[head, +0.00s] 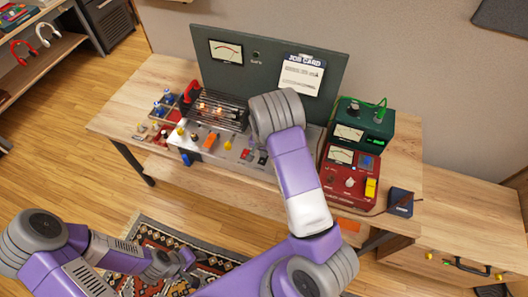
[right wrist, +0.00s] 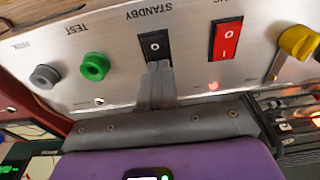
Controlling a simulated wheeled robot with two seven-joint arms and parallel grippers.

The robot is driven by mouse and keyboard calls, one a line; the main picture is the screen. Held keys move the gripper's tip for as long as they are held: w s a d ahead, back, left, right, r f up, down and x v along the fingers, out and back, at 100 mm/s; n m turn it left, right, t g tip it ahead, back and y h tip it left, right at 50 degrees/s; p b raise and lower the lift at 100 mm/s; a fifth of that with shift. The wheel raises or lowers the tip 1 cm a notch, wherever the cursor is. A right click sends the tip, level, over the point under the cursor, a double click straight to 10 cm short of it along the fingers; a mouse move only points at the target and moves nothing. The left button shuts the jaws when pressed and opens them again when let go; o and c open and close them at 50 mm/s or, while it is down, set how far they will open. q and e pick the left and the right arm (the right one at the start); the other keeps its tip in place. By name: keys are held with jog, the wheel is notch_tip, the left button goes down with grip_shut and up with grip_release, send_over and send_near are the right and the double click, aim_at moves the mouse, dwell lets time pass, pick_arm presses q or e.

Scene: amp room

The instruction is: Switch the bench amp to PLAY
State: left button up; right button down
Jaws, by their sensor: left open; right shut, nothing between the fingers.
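The bench amp (head: 232,148) stands on the bench with a light metal control panel. The right wrist view shows this panel upside down. There a black rocker switch (right wrist: 155,44), labelled STANDBY and showing a O mark, is beside a red rocker (right wrist: 226,40) marked O and I. My right gripper (right wrist: 158,68) is shut and empty, its tips at the lower edge of the black rocker; I cannot tell whether they press it. In the head view my right forearm hides this gripper. My left gripper (head: 184,270) is open and low over the rug, away from the bench.
Near the black rocker are a green knob (right wrist: 95,66), a grey knob (right wrist: 45,76) and a yellow knob (right wrist: 296,42). A red meter unit (head: 350,185) and a green unit (head: 365,125) stand right of the amp. A job card (head: 301,76) hangs on the back board.

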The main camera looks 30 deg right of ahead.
aim_at(262, 160)
jog(key=shift+s+a+p, duration=0.3)
jog(key=shift+s+a, duration=0.25)
jog(key=shift+a, duration=0.1)
jog(key=shift+r, duration=0.1)
notch_tip(262, 160, up, 4)
jog(key=p, duration=0.3)
jog(key=shift+s+a+r, duration=0.1)
jog(key=shift+a+r, duration=0.05)
notch_tip(262, 160, up, 10)
jog(key=shift+s+a+f+p, duration=0.25)
jog(key=shift+s+a+p, duration=0.05)
jog(key=shift+s+a, duration=0.15)
jog(key=w+d+b, duration=0.1)
jog(key=b, duration=0.5)
jog(key=shift+w, duration=0.1)
